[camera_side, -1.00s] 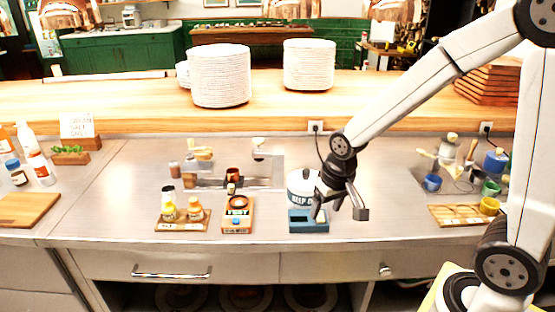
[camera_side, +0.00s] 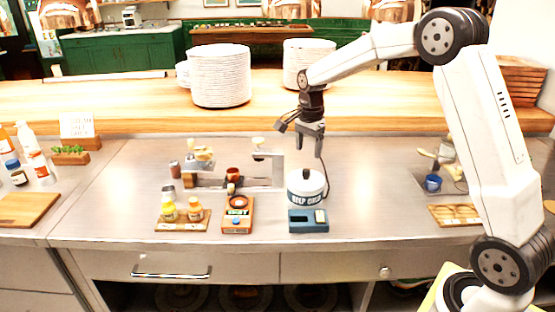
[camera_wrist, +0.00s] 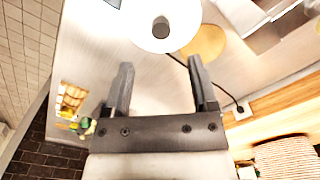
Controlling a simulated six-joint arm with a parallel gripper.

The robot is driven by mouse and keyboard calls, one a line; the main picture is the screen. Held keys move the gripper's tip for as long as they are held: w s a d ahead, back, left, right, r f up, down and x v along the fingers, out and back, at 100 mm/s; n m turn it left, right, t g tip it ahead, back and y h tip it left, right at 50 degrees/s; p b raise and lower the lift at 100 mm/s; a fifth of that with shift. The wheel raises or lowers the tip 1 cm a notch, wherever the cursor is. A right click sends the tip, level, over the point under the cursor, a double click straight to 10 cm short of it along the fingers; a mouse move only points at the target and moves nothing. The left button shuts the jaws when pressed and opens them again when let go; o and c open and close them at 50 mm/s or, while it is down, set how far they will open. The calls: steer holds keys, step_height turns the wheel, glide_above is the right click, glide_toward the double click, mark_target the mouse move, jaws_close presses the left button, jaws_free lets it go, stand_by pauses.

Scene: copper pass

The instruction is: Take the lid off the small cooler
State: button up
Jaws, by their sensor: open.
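The small cooler (camera_side: 305,197) is a white round tub with a dark band reading "KEEP COLD". It stands upright on the steel counter at a blue base. Its white lid (camera_side: 306,181) is on top, with a dark knob (camera_side: 306,173) in the middle. In the wrist view the lid (camera_wrist: 142,35) shows from above, cut off by the top edge, with the knob (camera_wrist: 160,27) beyond the fingertips. My gripper (camera_side: 311,152) is open and empty, pointing down above the cooler with a gap to the knob. Both fingers also show in the wrist view (camera_wrist: 160,75).
An orange device (camera_side: 238,222) and a wooden tray of bottles (camera_side: 182,226) stand left of the cooler. A black cable (camera_side: 323,170) hangs behind my gripper. Plate stacks (camera_side: 220,78) stand on the back ledge.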

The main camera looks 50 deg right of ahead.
mark_target(307, 170)
steer(key=shift+f, duration=1.3)
steer(key=shift+f, duration=0.1)
steer(key=shift+f, duration=2.5)
jaws_close()
